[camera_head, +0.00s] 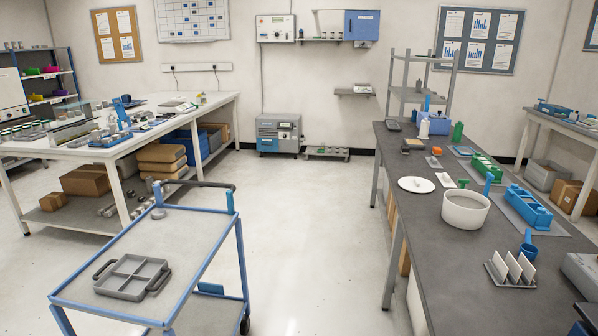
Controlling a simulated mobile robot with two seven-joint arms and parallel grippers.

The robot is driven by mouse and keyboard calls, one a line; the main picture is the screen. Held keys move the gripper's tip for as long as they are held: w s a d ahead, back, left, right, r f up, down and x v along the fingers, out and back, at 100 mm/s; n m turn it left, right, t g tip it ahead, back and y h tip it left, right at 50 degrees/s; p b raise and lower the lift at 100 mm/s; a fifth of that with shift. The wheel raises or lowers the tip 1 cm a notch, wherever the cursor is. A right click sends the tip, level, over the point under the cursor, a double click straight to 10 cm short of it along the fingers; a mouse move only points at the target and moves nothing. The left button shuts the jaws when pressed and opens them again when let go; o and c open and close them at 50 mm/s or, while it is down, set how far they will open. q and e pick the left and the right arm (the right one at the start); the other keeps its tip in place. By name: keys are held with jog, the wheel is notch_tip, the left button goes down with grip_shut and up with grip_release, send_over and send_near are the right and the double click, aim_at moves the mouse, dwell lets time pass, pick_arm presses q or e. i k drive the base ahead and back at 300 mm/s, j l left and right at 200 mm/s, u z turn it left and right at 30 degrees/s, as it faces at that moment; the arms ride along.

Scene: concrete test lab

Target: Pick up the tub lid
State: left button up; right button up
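A flat white round lid (416,184) with a small dark mark near its middle lies on the dark right-hand table (408,237), near its left edge. A white open round tub (465,211) stands on the same table, to the right of the lid and closer to me. The lid lies flat and apart from the tub. Neither of my grippers shows in the head view.
A blue-framed cart (188,232) with a grey divided tray (132,277) stands at front left. Near the tub are a blue rack (528,207), a green rack (488,168) and a holder with white plates (511,270). Open floor (310,220) lies between cart and table.

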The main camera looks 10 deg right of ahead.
aim_at(415, 184)
jog(key=i+z, duration=0.45)
jog(key=i, duration=0.9)
